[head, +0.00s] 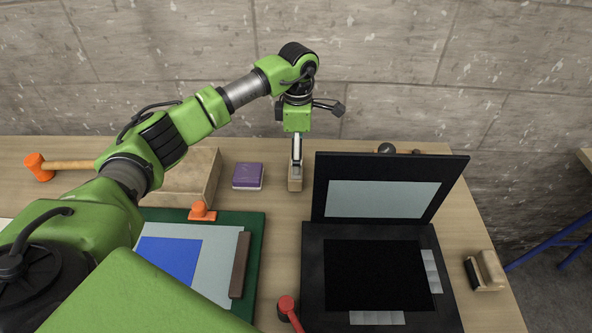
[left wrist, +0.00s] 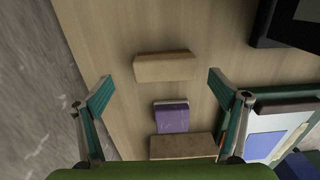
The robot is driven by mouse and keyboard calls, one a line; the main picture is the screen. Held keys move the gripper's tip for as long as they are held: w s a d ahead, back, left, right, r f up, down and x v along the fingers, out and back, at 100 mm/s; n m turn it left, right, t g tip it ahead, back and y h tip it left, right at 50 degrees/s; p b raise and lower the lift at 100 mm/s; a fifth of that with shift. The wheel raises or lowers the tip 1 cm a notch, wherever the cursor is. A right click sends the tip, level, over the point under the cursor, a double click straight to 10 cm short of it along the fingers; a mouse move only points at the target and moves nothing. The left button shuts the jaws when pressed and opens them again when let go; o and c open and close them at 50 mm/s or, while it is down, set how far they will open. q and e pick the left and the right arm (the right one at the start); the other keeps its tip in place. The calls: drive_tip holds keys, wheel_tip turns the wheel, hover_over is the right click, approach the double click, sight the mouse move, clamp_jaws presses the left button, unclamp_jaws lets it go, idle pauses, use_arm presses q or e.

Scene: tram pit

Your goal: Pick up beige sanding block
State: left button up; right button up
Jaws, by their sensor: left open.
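The beige sanding block (head: 295,184) lies on the wooden table near the wall, between the purple block and the black case. In the left wrist view the beige sanding block (left wrist: 165,67) shows whole, a little beyond the line between my fingertips. My left gripper (head: 296,164) points down over the block, and hides part of it in the head view. In the left wrist view my left gripper (left wrist: 160,85) is open and empty, its fingers wide apart on either side. Whether the fingers reach down to the block's height is unclear. My right gripper is not in view.
A purple block (head: 248,176) lies to the left, beside a larger tan block (head: 190,180). An open black case (head: 313,260) stands close on the right, its lid (head: 325,185) raised. An orange mallet (head: 38,167) and a brush-like beige item (head: 490,270) lie farther out.

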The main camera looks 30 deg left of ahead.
use_arm(q)
drive_tip(key=shift+f, duration=0.25)
drive_tip(key=shift+s+f, duration=0.1)
drive_tip(key=shift+f, duration=0.15)
drive_tip(key=f+p, duration=0.1)
drive_tip(key=f, duration=0.1)
drive_tip(key=f+p, duration=0.1)
drive_tip(key=f, duration=0.1)
drive_tip(key=shift+s+a+f, duration=0.1)
drive_tip(key=shift+s, duration=0.3)
drive_tip(key=shift+w+f, duration=0.1)
drive_tip(key=shift+f, duration=0.1)
drive_tip(key=c, duration=1.2)
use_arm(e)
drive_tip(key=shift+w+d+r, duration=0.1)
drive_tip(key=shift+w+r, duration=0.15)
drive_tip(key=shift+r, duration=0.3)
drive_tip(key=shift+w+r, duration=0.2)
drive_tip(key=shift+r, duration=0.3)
